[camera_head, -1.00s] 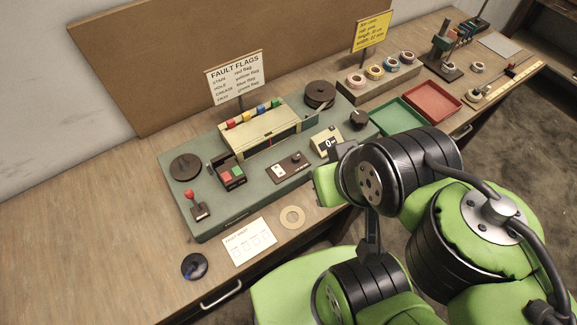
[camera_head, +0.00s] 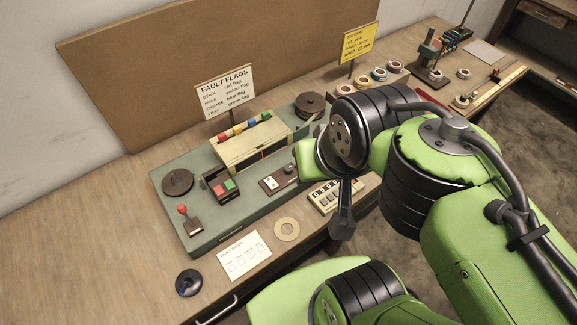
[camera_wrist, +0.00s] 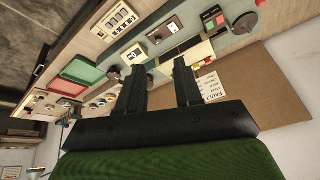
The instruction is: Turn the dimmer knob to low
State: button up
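A dark plate (camera_head: 270,187) on the green machine base carries a white switch and a small dark knob (camera_head: 289,169), which I take for the dimmer knob. The plate shows in the wrist view too (camera_wrist: 168,30), with the knob (camera_wrist: 157,38) at its left end. I cannot read any low or high marking or the knob's setting. My gripper (camera_wrist: 158,70) is open in the wrist view, with two dark fingers apart and nothing between them. In that picture the knob lies beyond the fingertips, apart from them.
On the base are a red-topped lever (camera_head: 186,218), a box with red and green buttons (camera_head: 222,187), a cream housing (camera_head: 228,151) and dark reels. A numbered panel (camera_head: 322,197) lies in front.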

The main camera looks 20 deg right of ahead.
jog(key=shift+o, duration=1.3)
jog(key=w+f+m+g, duration=0.1)
jog(key=w+f+m, duration=0.1)
jog(key=w, duration=0.4)
jog(key=w+d+f+m+g+b, duration=0.1)
jog(key=w+f+m+g, duration=0.1)
jog(key=w+m, duration=0.2)
jog(key=w, duration=0.3)
jog(key=shift+d, duration=0.15)
jog(key=m+g+b, duration=0.1)
jog(key=m+g, duration=0.1)
jog(key=m, duration=0.2)
send_over(288, 168)
notch_tip(288, 168, down, 6)
jog(key=f, duration=0.1)
jog(key=shift+m, duration=0.4)
notch_tip(288, 168, down, 15)
jog(key=b, duration=0.3)
jog(key=shift+w+f+b, duration=0.1)
jog(key=shift+f+b, duration=0.1)
jog(key=shift+b, duration=0.1)
jog(key=shift+c, duration=0.3)
grip_shut()
